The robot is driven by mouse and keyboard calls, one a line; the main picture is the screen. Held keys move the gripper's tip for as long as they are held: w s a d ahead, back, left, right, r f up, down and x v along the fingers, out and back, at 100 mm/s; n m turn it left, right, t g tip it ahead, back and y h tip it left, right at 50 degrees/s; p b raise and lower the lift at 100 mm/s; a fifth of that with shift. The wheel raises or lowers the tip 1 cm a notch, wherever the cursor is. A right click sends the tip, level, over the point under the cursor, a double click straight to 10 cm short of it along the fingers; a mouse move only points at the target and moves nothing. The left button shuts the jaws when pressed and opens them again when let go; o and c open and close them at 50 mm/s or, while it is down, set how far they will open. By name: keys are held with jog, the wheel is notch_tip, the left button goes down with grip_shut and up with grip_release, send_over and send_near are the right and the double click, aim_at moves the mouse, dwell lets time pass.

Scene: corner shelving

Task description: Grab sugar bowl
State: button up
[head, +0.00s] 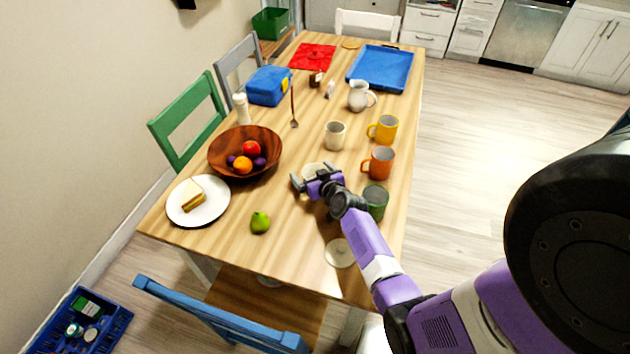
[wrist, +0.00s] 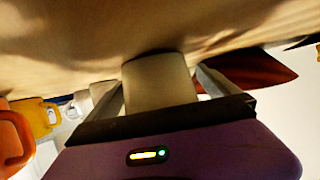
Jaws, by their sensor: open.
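A cream, round-sided vessel, which looks like the sugar bowl (head: 316,168), stands on the wooden table in the head view, partly hidden by my gripper (head: 309,181). In the wrist view the cream vessel (wrist: 159,80) is between the two open fingers of my gripper (wrist: 160,88), one on each side. I cannot tell whether either finger touches it. The wrist picture has the tabletop at its upper edge.
A green cup (head: 376,202) stands close beside my arm, with an orange mug (head: 380,163) and a cream cup (head: 335,136) behind. A wooden fruit bowl (head: 222,150) is to the left. A green pear (head: 260,222) and a pale disc (head: 339,253) lie nearer the front edge.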

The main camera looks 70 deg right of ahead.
jog(key=shift+c, duration=0.5)
jog(key=c, duration=1.4)
jog(key=shift+c, duration=1)
jog(key=shift+w+r, duration=0.1)
jog(key=shift+r, duration=0.05)
